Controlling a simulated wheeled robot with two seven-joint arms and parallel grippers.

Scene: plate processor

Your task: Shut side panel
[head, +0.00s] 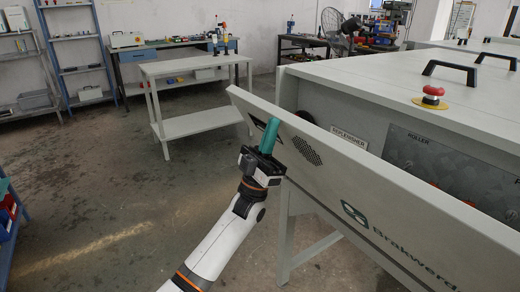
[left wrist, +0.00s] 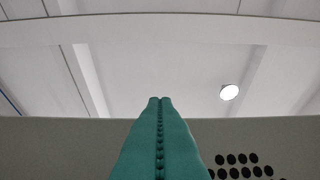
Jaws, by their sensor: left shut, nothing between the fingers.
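The side panel (head: 350,185) is a long pale panel with a "Brakwerd" logo and a patch of round vent holes. It stands tilted outward from the side of the machine, with a gap behind its top edge. My left gripper (head: 271,127), with green fingers, is in front of the panel's outer face near its far left end. The fingers are shut and empty, pointing up. In the left wrist view the shut fingers (left wrist: 160,102) overlap the panel (left wrist: 60,150), whose vent holes show at lower right. I cannot tell whether they touch it. My right gripper is out of view.
The machine top (head: 410,80) has black handles and a red emergency button (head: 431,95). Behind the panel are a "Replenisher" label and a "Roller" control plate. A white table (head: 195,90) stands at the back. The floor left of my arm is clear.

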